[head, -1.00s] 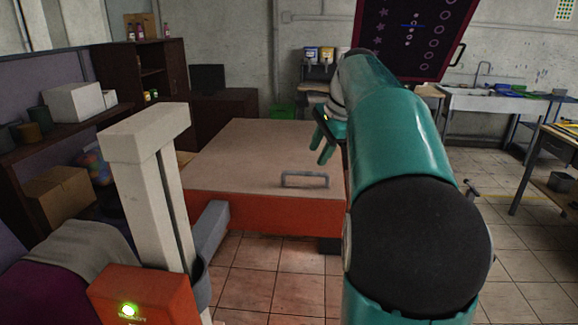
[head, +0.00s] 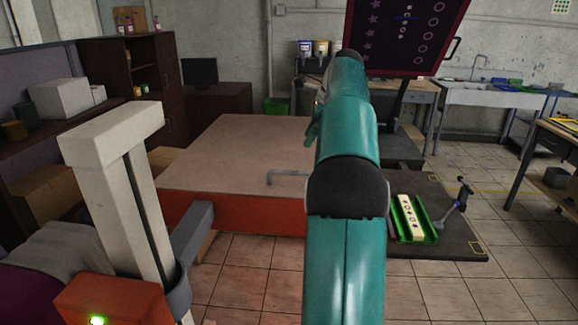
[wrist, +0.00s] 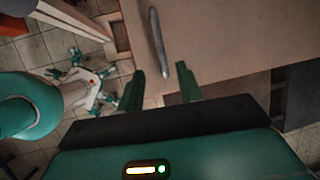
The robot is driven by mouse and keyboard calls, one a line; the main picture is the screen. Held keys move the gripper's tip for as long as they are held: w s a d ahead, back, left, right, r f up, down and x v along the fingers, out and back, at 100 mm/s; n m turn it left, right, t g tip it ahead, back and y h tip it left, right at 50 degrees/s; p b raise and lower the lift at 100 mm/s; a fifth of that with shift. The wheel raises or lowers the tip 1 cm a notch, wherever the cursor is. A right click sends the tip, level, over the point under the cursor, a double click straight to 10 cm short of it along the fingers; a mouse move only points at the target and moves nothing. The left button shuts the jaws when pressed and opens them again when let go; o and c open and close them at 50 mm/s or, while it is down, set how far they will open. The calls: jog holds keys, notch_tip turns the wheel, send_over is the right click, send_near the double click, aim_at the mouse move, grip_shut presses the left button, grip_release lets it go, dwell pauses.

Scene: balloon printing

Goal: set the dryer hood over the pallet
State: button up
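The dryer hood (head: 235,150) is a large low box with a tan top and red-orange sides, left of my arm in the head view. Its grey bar handle (head: 287,174) is partly hidden by my arm; the handle also shows in the wrist view (wrist: 156,40). The pallet is apparently the green tray with a white patterned strip (head: 401,225), on a dark platform right of the hood, uncovered. My gripper (wrist: 160,68) is open in the wrist view, its fingers on either side of the handle's near end in the picture. I cannot tell whether they touch it.
The dark platform (head: 450,225) carries a small clamp lever (head: 456,203) at its right. A white post (head: 120,180) stands front left. A dark patterned screen (head: 405,35) rises behind. Tables (head: 555,150) stand at right; tiled floor lies open in front.

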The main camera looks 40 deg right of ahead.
aim_at(294, 172)
jog(key=x, duration=1.2)
jog(key=shift+f, duration=0.3)
jog(key=shift+c, duration=0.5)
grip_shut()
